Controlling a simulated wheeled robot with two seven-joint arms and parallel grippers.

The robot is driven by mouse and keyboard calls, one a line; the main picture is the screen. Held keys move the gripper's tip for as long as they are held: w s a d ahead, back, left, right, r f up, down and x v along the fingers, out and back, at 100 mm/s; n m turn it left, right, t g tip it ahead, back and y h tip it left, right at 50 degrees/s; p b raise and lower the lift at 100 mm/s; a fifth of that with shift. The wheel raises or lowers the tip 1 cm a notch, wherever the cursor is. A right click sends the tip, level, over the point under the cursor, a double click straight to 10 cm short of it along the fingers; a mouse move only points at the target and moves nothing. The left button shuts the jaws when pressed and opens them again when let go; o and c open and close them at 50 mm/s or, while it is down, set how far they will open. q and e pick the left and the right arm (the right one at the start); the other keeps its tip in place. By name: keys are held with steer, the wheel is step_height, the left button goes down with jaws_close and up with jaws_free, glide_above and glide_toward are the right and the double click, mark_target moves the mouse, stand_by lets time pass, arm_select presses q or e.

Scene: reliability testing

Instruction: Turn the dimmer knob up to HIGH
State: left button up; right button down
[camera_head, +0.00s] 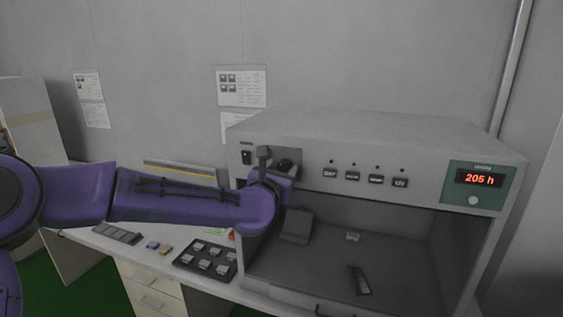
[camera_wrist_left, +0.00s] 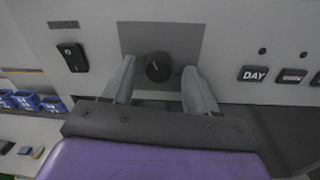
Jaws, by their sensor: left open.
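The dimmer knob (camera_wrist_left: 159,67) is a round black knob with a pale pointer mark near its top, on a grey plate (camera_wrist_left: 189,40) on the front panel. It lies between the two fingertips of my left gripper (camera_wrist_left: 158,70) in the left wrist view. The fingers stand open on either side, with visible gaps to the knob. In the head view the knob (camera_head: 284,164) is partly hidden by my left gripper (camera_head: 275,160) and purple wrist. No HIGH label is readable. My right gripper is not in view.
The grey light box (camera_head: 380,135) has a black switch (camera_wrist_left: 72,57) left of the knob and a DAY button (camera_wrist_left: 254,75) to the right. A red display (camera_head: 479,180) reads 205 h. A black tray (camera_head: 187,258) of small parts lies left of the open chamber.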

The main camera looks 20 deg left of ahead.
arm_select(q)
steer(key=shift+w, duration=0.3)
steer(key=shift+c, duration=0.3)
steer(key=c, duration=1)
steer(key=shift+f, duration=0.1)
